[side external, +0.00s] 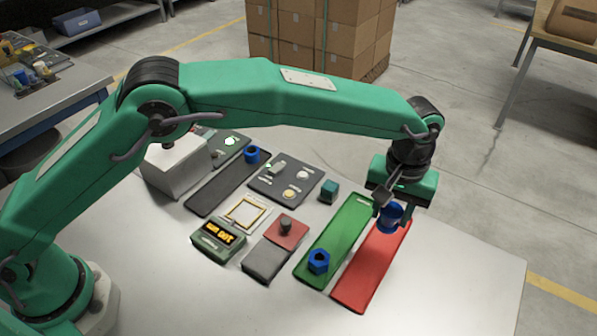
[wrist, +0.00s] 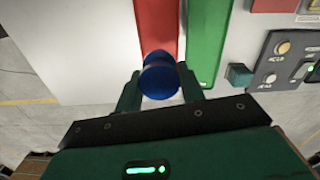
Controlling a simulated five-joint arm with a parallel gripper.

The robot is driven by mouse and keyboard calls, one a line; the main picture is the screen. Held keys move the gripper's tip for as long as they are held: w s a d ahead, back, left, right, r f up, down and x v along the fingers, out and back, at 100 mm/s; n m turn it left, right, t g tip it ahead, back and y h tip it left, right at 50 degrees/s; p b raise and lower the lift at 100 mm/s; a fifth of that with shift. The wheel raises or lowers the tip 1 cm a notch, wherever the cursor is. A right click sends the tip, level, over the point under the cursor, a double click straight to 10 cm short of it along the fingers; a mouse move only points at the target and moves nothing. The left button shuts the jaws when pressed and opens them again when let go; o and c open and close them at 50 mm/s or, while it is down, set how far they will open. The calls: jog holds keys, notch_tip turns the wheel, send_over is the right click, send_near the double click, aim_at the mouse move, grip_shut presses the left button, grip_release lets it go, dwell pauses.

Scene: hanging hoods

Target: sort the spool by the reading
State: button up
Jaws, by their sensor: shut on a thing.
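My gripper (side external: 392,207) is shut on a blue spool (side external: 391,217) at the far end of the red strip (side external: 368,275). In the wrist view the spool (wrist: 160,78) sits between both fingers, in front of the red strip (wrist: 157,25). I cannot tell whether it touches the strip. The green strip (side external: 335,238) lies beside the red one, with another blue spool (side external: 318,262) on its near end. A third blue spool (side external: 252,155) stands on a dark strip (side external: 220,188). A green readout box (side external: 218,240) shows orange characters, too small to read surely.
Left of the green strip are a dark and red block with a knob (side external: 286,226), a yellow-framed plate (side external: 246,213), a dark panel with round buttons (side external: 287,178) and a small teal cube (side external: 329,190). The white table (side external: 460,270) is bare right of the red strip.

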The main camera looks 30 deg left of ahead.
jog(key=shift+f, duration=0.15)
jog(key=shift+f, duration=3.25)
jog(key=shift+f, duration=0.55)
jog(key=o, duration=1.2)
